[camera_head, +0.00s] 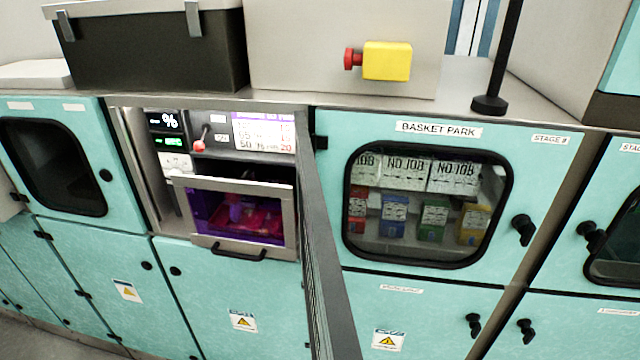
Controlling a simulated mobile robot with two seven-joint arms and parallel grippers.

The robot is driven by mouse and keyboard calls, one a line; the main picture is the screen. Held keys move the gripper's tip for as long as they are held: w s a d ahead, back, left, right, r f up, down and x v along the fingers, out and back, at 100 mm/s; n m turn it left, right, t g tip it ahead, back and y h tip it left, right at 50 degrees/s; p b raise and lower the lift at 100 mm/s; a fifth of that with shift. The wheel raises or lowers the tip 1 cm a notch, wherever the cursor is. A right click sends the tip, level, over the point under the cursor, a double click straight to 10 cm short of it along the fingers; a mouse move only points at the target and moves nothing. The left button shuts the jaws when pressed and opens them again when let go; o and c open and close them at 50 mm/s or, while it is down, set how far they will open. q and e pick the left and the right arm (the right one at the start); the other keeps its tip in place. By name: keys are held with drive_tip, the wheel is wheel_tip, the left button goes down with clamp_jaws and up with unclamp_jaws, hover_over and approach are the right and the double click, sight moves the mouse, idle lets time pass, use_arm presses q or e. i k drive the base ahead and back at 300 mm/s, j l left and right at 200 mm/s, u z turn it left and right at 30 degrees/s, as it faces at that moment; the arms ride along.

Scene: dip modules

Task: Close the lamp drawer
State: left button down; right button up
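The lamp drawer (284,222) is in the middle-left bay of the teal cabinet row. It has a pale metal frame, a window glowing purple and a dark bar handle (238,253) along its lower edge. It looks pulled out of the bay, with a dark gap showing above its front. Pinkish-red items inside are blurred behind the window. Neither of my grippers is in view.
A dark grey panel (325,270), apparently the bay's open door seen nearly edge-on, stands right of the drawer. Above the drawer are a red-knobbed lever (200,140) and displays. The closed "BASKET PARK" door (390,128) is further right. A yellow box with a red button (386,61) is above.

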sight(283, 198)
drive_tip(key=i+j+z, duration=0.15)
drive_tip(key=j+z, duration=0.35)
drive_tip(key=i+j+z, duration=0.1)
drive_tip(key=j+z, duration=0.4)
drive_tip(key=j, duration=0.15)
drive_tip(key=j+z, duration=0.5)
drive_tip(key=k+j+z, duration=0.2)
drive_tip(key=j+z, duration=0.3)
drive_tip(key=k+j+z, duration=0.25)
drive_tip(key=j+z, duration=0.25)
drive_tip(key=j, duration=0.15)
